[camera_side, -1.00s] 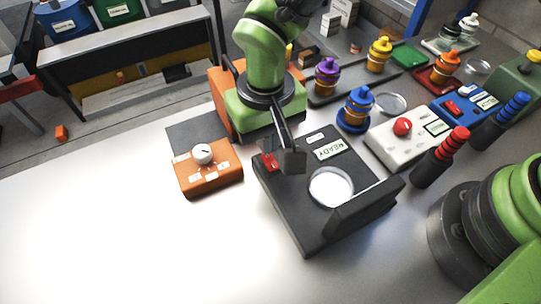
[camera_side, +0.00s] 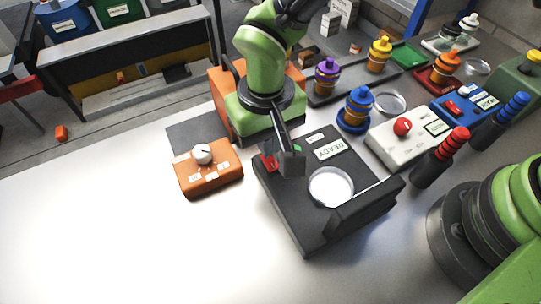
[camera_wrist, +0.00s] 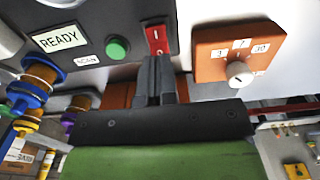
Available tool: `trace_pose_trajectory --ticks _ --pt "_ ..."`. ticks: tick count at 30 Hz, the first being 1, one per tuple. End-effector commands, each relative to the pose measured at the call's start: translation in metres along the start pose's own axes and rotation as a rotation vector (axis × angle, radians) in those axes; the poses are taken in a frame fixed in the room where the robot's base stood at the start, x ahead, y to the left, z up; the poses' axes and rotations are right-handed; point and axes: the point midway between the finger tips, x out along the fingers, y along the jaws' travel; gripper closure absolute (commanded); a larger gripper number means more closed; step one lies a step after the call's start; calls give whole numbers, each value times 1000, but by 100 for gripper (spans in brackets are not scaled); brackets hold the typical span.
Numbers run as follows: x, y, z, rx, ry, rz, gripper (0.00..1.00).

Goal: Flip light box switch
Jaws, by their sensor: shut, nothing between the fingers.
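The dark light box (camera_side: 305,222) stands on the white table with a READY label (camera_side: 331,149) and a pale round disc (camera_side: 331,187). Its red rocker switch (camera_wrist: 157,39) shows in the wrist view, with a green button (camera_wrist: 117,48) to its left. In the side view the switch (camera_side: 267,161) is partly hidden by my gripper. My gripper (camera_side: 291,163) is over the switch end of the box. In the wrist view its fingers (camera_wrist: 155,62) are together and empty, with their tips at the switch's lower edge. I cannot tell whether they touch it.
An orange box with a white knob (camera_side: 202,154) stands left of the light box. A white box with a red button (camera_side: 402,127) and a bottle on a blue base (camera_side: 353,121) stand to its right and behind. The front left of the table (camera_side: 110,240) is clear.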

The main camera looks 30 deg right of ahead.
Motion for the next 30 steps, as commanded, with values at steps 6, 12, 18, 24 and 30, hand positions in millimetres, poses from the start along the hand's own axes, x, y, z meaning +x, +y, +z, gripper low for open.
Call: trace_pose_trajectory --ticks 6,12,18,24,30 --pt "3 0 0 0 1 -1 100" --pt "6 0 0 0 0 0 100" --pt "10 0 0 0 0 0 100" --pt "12 0 0 0 0 0 100" --pt "15 0 0 0 1 -1 100"
